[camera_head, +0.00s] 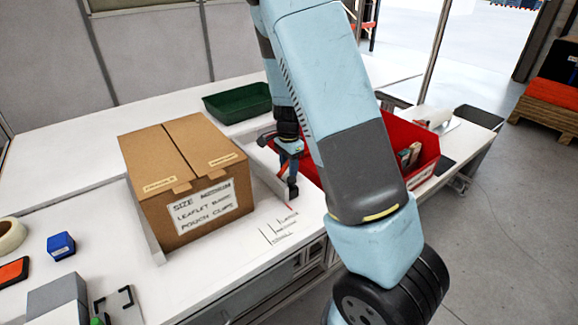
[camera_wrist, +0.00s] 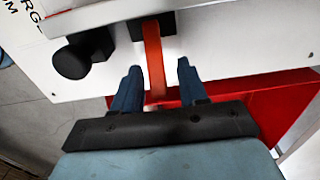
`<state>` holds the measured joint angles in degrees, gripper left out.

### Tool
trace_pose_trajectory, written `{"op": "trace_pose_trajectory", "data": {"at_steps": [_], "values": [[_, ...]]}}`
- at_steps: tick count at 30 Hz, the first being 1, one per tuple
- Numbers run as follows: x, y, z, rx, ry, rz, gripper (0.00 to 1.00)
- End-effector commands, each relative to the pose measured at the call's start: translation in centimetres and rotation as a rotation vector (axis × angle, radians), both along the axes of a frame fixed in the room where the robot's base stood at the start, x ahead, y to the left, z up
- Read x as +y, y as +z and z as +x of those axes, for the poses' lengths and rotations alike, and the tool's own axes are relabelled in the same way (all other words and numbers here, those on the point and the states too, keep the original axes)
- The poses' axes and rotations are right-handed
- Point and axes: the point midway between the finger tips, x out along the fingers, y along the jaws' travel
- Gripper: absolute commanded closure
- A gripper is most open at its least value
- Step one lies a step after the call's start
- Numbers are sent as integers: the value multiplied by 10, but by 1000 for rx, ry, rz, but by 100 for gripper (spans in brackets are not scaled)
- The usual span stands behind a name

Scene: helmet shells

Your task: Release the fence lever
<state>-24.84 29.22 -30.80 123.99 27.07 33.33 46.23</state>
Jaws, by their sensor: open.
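The orange-red lever (camera_wrist: 154,55) hangs from a black mount (camera_wrist: 150,27) on the white work surface. My gripper (camera_wrist: 160,68) is open, with one blue finger on either side of the lever. In the wrist view there is a visible gap between the lever and each finger, and nothing is gripped. A black round knob (camera_wrist: 84,54) sits just left of the lever. In the head view the fence (camera_head: 268,182) is a pale rail along the right side of the carton. My wrist comes down beside it, and the lever is mostly hidden there.
A cardboard carton (camera_head: 190,185) stands left of the fence. A red bin (camera_head: 425,148) with items in it is right of my arm. A green tray (camera_head: 238,102) lies behind. A blue block (camera_head: 61,246) and a tape roll (camera_head: 10,236) lie at left.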

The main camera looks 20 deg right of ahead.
Motion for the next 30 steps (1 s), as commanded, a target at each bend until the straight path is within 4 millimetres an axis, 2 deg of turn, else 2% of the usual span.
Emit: {"op": "trace_pose_trajectory", "data": {"at_steps": [5, 18, 30], "values": [[0, 0, 0, 0, 0, 0, 58], [1, 0, 0, -1, 0, 0, 100], [4, 2, 0, -16, 4, -53, 100]]}}
